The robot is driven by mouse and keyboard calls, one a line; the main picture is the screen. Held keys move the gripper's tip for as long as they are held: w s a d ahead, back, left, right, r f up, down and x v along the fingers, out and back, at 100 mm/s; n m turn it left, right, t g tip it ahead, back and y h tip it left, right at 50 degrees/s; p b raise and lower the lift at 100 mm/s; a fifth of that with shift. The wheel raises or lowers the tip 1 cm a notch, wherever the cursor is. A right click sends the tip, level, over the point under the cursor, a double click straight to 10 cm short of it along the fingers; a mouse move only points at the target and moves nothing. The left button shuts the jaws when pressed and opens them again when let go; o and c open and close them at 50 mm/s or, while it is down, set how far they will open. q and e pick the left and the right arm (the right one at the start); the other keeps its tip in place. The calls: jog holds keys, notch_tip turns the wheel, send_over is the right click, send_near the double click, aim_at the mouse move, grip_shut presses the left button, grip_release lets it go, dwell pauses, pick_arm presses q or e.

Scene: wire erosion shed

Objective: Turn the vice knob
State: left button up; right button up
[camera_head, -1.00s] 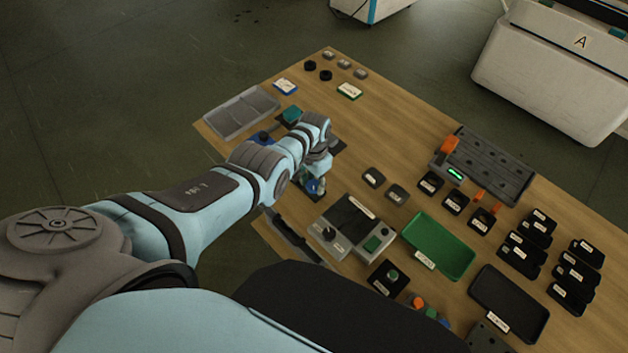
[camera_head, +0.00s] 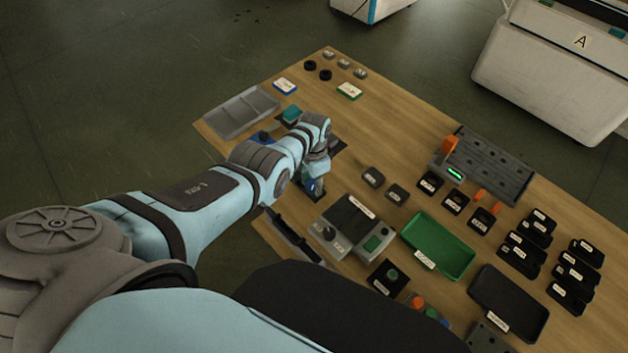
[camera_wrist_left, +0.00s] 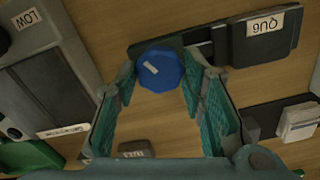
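A blue faceted knob (camera_wrist_left: 160,72) with a small white mark shows in the left wrist view, in front of a dark body (camera_wrist_left: 205,46). My arm hides much of what lies around the knob. My right gripper is in neither view.
A control box (camera_head: 349,214) with a dark knob and green button stands just right of my gripper. Two grey blocks (camera_head: 373,177) lie beyond it. A green tray (camera_head: 408,232) is farther right. A grey divided tray (camera_head: 236,122) lies at the left edge.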

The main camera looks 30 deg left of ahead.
aim_at(314, 184)
pick_arm(q)
jog(key=o, duration=0.3)
jog(key=shift+o, duration=0.2)
jog(key=shift+w+r, duration=0.1)
jog(key=shift+r, duration=0.5)
notch_tip(314, 184, up, 11)
jog(key=shift+f, duration=0.1)
